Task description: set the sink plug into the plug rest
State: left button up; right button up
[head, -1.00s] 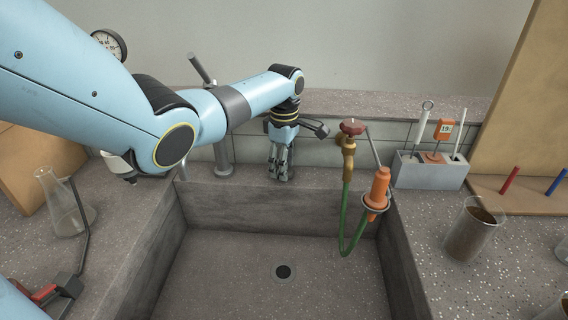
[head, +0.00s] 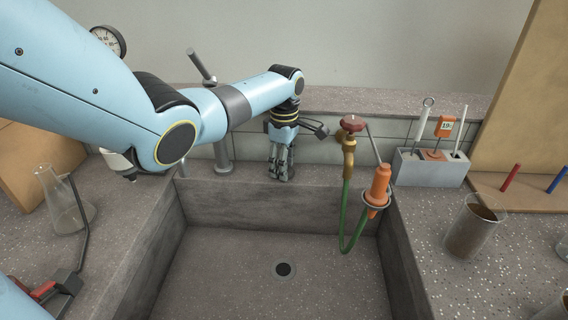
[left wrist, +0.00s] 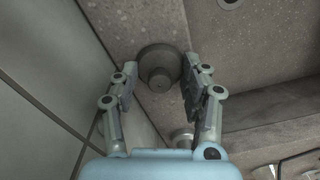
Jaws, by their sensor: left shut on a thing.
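My left gripper (head: 279,178) points down at the ledge behind the sink. In the left wrist view its two fingers (left wrist: 160,72) are shut on the sink plug (left wrist: 159,78), a grey round piece with a raised knob, seen from above. The fingers hide most of the plug in the head view. The plug is at or just above the ledge; I cannot tell whether it touches. I cannot make out the plug rest apart from the dark round shape between the fingers. My right gripper is not in view.
The sink (head: 215,250) has a dark drain (head: 284,270) and is otherwise empty. A brass tap (head: 348,145) with a green hose and an orange nozzle (head: 379,187) stand to the gripper's right. A grey post (head: 222,155) stands to its left. A grey tool holder (head: 430,169) is farther right.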

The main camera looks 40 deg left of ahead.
pick_arm(q)
jog(key=o, duration=1.1)
jog(key=shift+r, duration=0.1)
notch_tip(320, 180, up, 12)
jog(key=shift+w+r, duration=0.1)
